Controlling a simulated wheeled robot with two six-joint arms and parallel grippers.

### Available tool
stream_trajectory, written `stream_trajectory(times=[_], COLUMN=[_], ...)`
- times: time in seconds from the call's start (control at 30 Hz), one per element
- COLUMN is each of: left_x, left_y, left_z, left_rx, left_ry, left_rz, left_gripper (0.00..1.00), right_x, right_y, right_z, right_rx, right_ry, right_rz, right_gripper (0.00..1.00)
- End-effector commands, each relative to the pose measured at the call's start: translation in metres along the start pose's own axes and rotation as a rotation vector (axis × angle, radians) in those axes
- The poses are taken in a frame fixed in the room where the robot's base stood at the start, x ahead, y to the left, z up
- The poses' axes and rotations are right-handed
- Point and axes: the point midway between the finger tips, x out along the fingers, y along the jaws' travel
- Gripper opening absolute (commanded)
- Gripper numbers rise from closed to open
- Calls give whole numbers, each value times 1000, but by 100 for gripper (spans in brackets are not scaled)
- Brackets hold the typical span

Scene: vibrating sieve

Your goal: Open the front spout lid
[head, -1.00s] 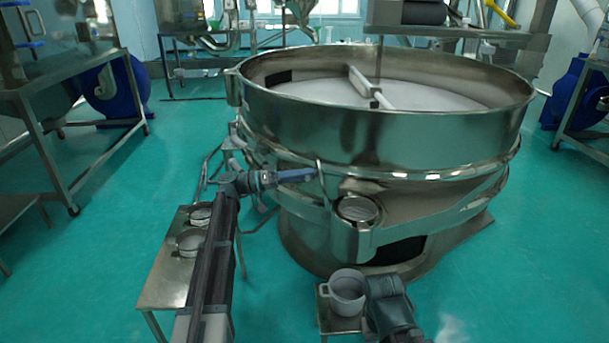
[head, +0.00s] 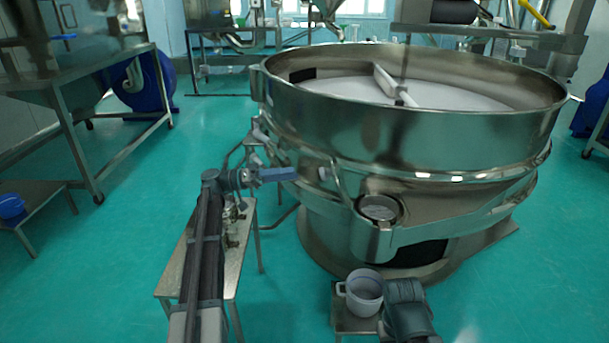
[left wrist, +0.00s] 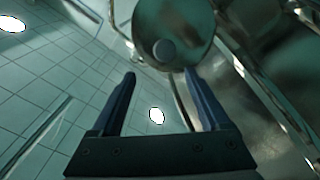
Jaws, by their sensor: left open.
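The round front spout (head: 378,208) on the side of the steel sieve shows its opening uncovered. The spout lid (head: 336,186) stands swung out at the spout's left, seen nearly edge-on in the head view, with a small pale knob (head: 324,173) facing left. In the left wrist view the lid (left wrist: 185,18) is a round disc with its knob (left wrist: 164,50) just beyond the fingertips. My left gripper (head: 290,174) is open and empty, left of the lid with a small gap. Its two fingers (left wrist: 160,78) are wide apart. My right gripper's fingers do not show.
A white mug (head: 365,298) stands on a small stand (head: 350,322) below the spout, close to my right arm. A low metal table (head: 240,255) stands beneath my left arm. Steel frames stand at the left. Green floor is open between them.

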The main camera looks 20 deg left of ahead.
Motion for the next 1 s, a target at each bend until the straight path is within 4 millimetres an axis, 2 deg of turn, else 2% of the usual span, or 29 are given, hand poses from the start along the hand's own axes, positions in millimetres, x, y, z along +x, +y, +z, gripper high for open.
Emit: stream_trajectory(times=[0.2, 0.53, 0.63, 0.73, 0.83, 0.97, 1.0], left_x=[-19, -21, -20, -14, -12, -19, -23], left_y=[0, 0, 1, 5, 10, 16, 18], left_z=[0, 0, 6, 26, 50, 73, 78], left_rx=[0, -1, -20, -125, -308, -548, -612], left_ry=[0, -1, 15, 107, 274, 506, 570], left_rz=[0, 1, -8, -53, -104, -123, -118], left_gripper=[79, 79, 61, 43, 25, 1, 0], right_x=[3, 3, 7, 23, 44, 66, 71], right_y=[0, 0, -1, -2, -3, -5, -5], right_z=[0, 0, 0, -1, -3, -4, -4], right_rx=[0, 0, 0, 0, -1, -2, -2], right_ry=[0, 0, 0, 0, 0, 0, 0], right_rz=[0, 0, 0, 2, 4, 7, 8], right_gripper=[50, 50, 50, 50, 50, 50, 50])
